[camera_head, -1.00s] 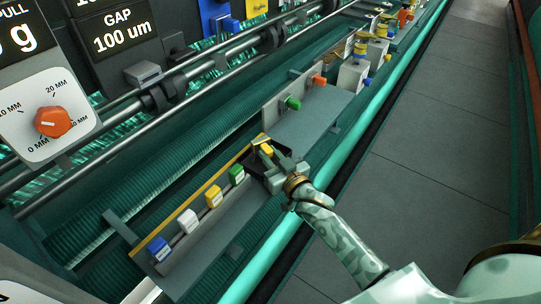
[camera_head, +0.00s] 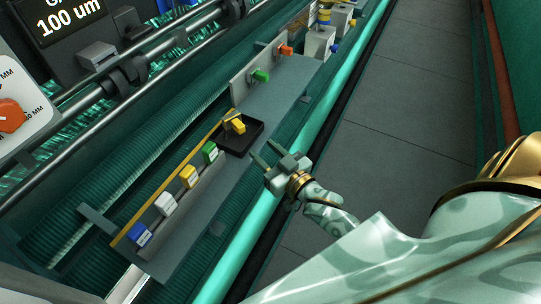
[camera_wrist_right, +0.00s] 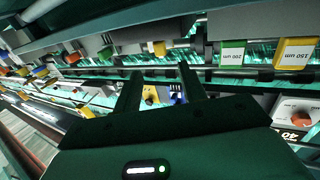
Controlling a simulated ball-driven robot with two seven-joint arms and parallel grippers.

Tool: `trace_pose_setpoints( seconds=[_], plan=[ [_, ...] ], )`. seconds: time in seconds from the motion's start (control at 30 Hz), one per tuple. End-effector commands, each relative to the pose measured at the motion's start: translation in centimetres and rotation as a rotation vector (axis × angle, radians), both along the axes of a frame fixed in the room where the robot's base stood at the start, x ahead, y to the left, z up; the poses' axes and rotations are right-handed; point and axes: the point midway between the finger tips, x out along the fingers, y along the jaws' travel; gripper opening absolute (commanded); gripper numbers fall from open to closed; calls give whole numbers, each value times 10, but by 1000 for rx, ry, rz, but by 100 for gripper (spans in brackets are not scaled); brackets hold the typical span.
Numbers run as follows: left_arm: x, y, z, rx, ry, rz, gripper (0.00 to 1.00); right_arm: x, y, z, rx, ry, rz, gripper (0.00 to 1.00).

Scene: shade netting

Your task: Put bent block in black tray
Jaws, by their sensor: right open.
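A yellow bent block (camera_head: 235,124) lies in the shallow black tray (camera_head: 243,143), near the tray's far side, with its raised part leaning over. The tray sits on the grey shelf, at the end of a row of coloured blocks. My right gripper (camera_head: 261,149) is open and empty, to the right of the tray and apart from the block. In the right wrist view, its two dark fingers (camera_wrist_right: 160,88) stand apart, with nothing clearly held between them. My left gripper is not in view.
Blue (camera_head: 140,235), white (camera_head: 166,203), yellow (camera_head: 189,176) and green (camera_head: 210,152) labelled blocks stand in a row beside the tray. A grey plate (camera_head: 257,72) with green and orange knobs stands beyond. A teal rail (camera_head: 238,262) runs along the shelf's front.

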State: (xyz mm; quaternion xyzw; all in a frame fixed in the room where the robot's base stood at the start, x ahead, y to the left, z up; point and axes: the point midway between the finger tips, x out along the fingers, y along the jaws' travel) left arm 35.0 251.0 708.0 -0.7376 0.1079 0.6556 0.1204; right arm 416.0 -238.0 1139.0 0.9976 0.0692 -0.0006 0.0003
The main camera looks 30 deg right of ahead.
Motion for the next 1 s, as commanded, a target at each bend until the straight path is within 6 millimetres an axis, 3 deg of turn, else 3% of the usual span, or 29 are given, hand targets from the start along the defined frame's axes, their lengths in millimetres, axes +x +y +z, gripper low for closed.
trace_pose_setpoints(
  seconds=[0.17,0.37,0.47,0.57,0.67,0.7,0.77,0.8,0.87,0.9,1.0],
  plan=[
    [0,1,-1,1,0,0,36,-17,-2,0,0,1,0,41],
    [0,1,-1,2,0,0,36,-19,-3,1,0,-1,0,41],
    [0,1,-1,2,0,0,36,-19,-3,-10,-5,23,-3,41],
    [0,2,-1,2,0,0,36,-25,-5,-58,-27,131,-14,41],
    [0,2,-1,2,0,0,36,-49,-6,-148,-74,343,-25,41],
    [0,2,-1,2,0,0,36,-67,-7,-189,-99,447,-26,41],
    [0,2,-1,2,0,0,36,-103,-7,-251,-140,613,-19,41],
    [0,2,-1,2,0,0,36,-132,-7,-288,-168,721,-11,41],
    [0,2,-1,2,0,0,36,-179,-7,-335,-210,878,8,41],
    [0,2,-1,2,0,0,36,-212,-7,-361,-237,977,23,41],
    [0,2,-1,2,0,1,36,-288,-10,-404,-297,1183,65,41]
  ],
)
